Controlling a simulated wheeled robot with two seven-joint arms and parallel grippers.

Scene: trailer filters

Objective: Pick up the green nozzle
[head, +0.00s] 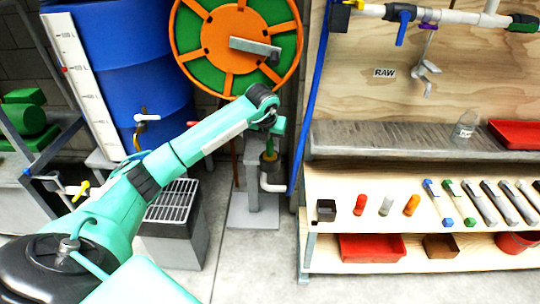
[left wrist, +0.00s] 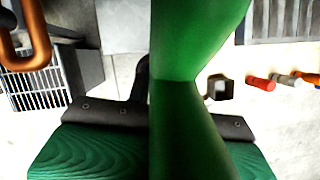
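The green nozzle (head: 270,147) shows upright and small just below my left gripper (head: 268,122) in the head view. It sits above a white pipe elbow at the grey stand. In the left wrist view a large green shape, which looks like the nozzle (left wrist: 200,45), fills the middle very close to the camera. It runs down between the dark finger parts with green ridged pads and covers part of the right one. The fingertips and any contact are hidden, so I cannot tell if the left gripper is shut on it. My right gripper is not in view.
A blue hose (head: 307,105) hangs right of the stand. A green and orange reel (head: 222,40) is behind the arm, beside a blue tank (head: 115,65). A wooden shelf unit (head: 335,187) at right holds a black square cup (head: 326,210) and several fittings. A grated box (head: 172,225) stands left.

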